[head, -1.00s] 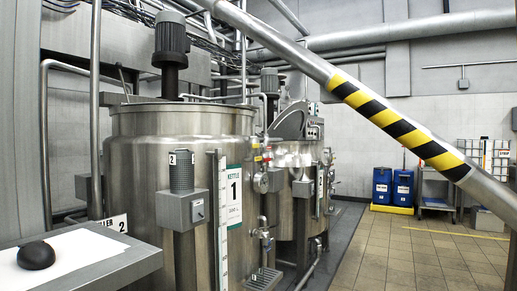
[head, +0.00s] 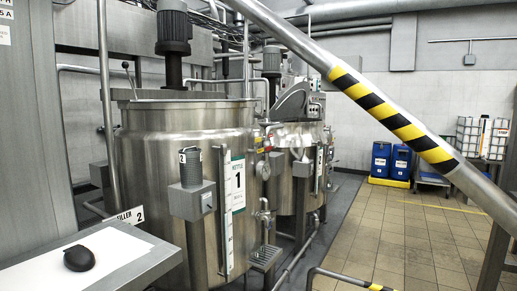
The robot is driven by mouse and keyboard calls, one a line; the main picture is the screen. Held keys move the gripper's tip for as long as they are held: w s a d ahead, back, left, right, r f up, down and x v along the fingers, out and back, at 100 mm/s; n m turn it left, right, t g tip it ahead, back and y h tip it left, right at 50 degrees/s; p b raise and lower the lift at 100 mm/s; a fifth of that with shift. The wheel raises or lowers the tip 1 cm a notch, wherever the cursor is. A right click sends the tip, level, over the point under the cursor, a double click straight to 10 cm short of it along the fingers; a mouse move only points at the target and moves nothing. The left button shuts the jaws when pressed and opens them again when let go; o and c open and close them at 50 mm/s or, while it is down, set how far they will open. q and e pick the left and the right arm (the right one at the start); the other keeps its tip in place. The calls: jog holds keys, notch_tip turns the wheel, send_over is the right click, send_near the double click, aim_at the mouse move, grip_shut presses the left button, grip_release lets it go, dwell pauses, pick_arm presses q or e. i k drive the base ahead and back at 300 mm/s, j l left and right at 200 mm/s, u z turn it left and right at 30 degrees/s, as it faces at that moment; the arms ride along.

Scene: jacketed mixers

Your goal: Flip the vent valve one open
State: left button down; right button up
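The steel kettle marked 1 (head: 150,150) stands left of centre in the head view, with a white number label (head: 235,187) on its front. A thin lever with a dark tip (head: 127,72) stands up at its rim, upper left. Small red and yellow fittings (head: 265,150) sit on the pipework at its right side, and a small tap (head: 263,216) is lower down. I cannot tell which of these, if any, is vent valve one, as no vent label is readable. Neither of my grippers is in view.
A second kettle (head: 296,160) stands behind to the right. A striped diagonal pipe (head: 395,117) crosses the upper right. A bench with a black mouse-like object (head: 79,258) is at lower left, a striped rail (head: 345,280) at lower centre. Tiled floor (head: 400,235) is open at right.

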aim_at(258, 140)
jog(key=i+l+z, duration=0.1)
jog(key=i+l, duration=0.15)
jog(key=i, duration=0.55)
jog(key=i+l, duration=0.15)
jog(key=i, duration=0.65)
jog(key=i+l+z, duration=0.15)
jog(key=i, duration=0.65)
